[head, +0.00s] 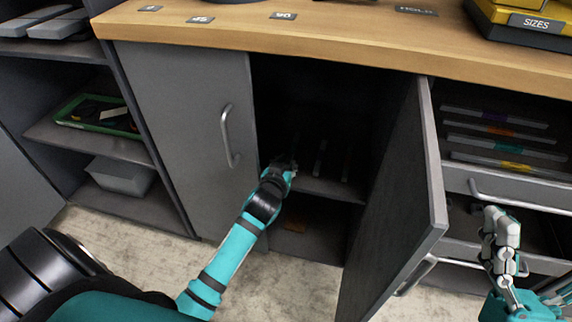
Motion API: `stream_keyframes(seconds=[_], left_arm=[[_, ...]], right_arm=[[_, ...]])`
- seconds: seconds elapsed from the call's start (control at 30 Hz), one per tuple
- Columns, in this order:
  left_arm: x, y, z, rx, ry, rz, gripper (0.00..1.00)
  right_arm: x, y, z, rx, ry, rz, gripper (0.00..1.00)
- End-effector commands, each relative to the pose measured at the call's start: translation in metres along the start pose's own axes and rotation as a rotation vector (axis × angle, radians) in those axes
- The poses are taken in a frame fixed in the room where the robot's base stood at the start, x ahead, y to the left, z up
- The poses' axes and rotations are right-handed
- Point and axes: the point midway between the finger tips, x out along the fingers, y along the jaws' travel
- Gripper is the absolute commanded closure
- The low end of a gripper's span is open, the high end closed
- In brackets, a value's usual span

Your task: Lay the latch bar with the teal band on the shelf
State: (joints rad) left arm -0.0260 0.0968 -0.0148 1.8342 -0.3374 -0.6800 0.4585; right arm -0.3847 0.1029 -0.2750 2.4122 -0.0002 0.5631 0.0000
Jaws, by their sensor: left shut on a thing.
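One has a teal band (508,147), and the others have purple (495,117), orange (500,131) and yellow (515,166) bands. My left gripper (284,166) reaches into the dark open cabinet, just above its inner shelf (332,189). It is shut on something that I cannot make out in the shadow. My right gripper (491,218) is in front of the drawers, below the bars and apart from them. Its fingers show side-on, and I cannot tell their opening.
Narrow upright pieces (320,158) stand inside the cabinet. The open door (400,205) juts out between my arms. The left door (190,130) is closed. Open shelves at the left hold a green tray (98,115) and a grey box (120,177). The wooden counter (340,35) overhangs.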

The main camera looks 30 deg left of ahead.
Motion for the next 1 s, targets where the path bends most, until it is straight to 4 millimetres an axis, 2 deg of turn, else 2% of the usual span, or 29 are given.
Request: stream_keyframes(seconds=[0.03,0.1,0.97,1.0], left_arm=[[0.001,0.000,0.010,-0.001,-0.020,-0.002,1.00],[0.002,0.000,0.011,-0.001,-0.021,-0.002,1.00],[0.004,0.002,0.020,-0.006,-0.026,0.002,1.00],[0.004,0.002,0.020,-0.006,-0.026,0.002,0.83]], right_arm=[[-0.001,0.000,0.000,0.001,0.005,0.000,0.00],[-0.001,0.000,-0.002,0.001,0.014,0.000,0.00],[-0.002,-0.001,-0.011,0.004,0.071,-0.003,0.00],[-0.002,-0.001,-0.011,0.004,0.071,-0.003,0.00]])
